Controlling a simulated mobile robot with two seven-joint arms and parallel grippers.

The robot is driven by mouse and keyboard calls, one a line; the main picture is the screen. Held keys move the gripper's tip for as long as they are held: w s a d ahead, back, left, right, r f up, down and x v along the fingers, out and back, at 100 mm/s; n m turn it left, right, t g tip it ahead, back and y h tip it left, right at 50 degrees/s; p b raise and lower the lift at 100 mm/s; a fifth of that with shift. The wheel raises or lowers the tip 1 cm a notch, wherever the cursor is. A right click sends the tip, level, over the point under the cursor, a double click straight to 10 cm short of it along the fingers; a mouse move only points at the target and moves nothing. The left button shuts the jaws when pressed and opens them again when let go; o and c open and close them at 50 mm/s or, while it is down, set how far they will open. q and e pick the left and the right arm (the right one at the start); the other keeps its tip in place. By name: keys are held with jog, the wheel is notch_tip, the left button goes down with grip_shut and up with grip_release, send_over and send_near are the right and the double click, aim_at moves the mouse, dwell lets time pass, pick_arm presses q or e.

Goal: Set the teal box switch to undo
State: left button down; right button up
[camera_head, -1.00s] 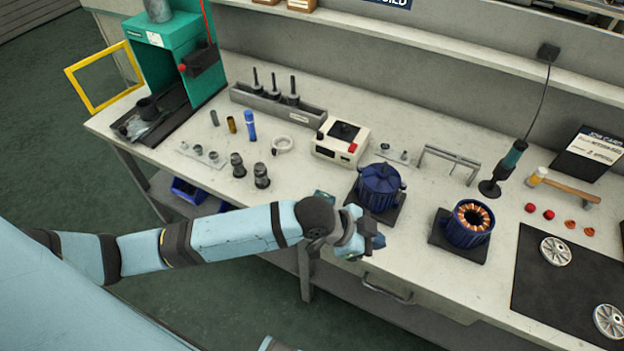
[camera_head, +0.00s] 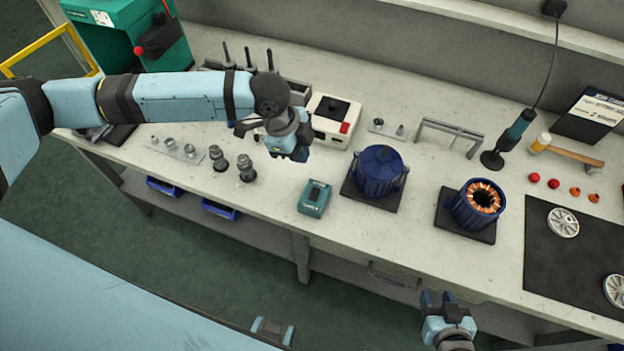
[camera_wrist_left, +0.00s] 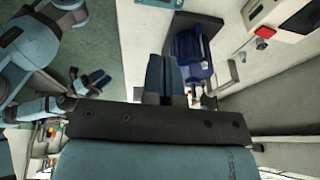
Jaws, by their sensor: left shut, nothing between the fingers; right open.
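The teal box (camera_head: 314,198) sits on the bench near its front edge, left of the blue motor housing (camera_head: 377,172). A small dark panel shows on its top; the switch position is too small to tell. My left gripper (camera_head: 300,152) is shut and empty, above the bench behind the teal box and apart from it. Its closed fingers show in the left wrist view (camera_wrist_left: 165,78). My right gripper (camera_head: 438,299) is open and empty, low at the bottom of the head view, in front of the bench edge. It also shows in the left wrist view (camera_wrist_left: 93,82).
A white box with a red button (camera_head: 333,120) stands just behind my left gripper. Two dark fittings (camera_head: 232,167) stand to the left. A copper-wound stator (camera_head: 476,205) stands on a dark pad to the right. Bare bench surrounds the teal box at front and left.

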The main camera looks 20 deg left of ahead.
pick_arm(q)
jog(key=p, duration=0.1)
send_near(318, 191)
jog(key=x, duration=0.5)
jog(key=shift+s+d+f, duration=0.15)
jog(key=shift+d+f, duration=0.15)
jog(key=shift+f, duration=0.6)
